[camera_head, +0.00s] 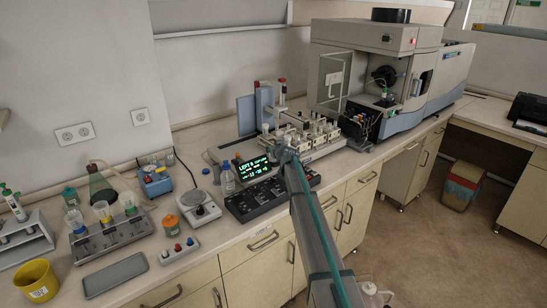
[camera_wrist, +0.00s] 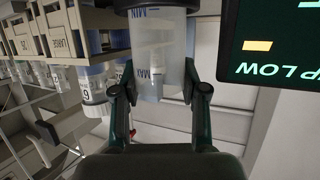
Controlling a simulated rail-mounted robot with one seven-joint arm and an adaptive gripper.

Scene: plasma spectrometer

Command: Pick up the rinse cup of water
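A clear rinse cup (camera_wrist: 155,85) with MIN and MAX marks shows at the top middle of the wrist view. My gripper (camera_wrist: 159,66) has one dark finger on each side of it, and both fingertips appear to touch its walls. The cup's top edge in the picture is cut off. In the head view my gripper (camera_head: 285,148) is at the front of the sample-rack unit (camera_head: 312,143). My arm hides that spot, so the cup cannot be made out there.
Capped vials (camera_wrist: 97,88) in a rack are close on the left in the wrist view. A lit display (camera_wrist: 275,45) is close on the right. The spectrometer (camera_head: 365,70) stands behind. A balance (camera_head: 200,207), a yellow cup (camera_head: 37,279) and racks crowd the left bench.

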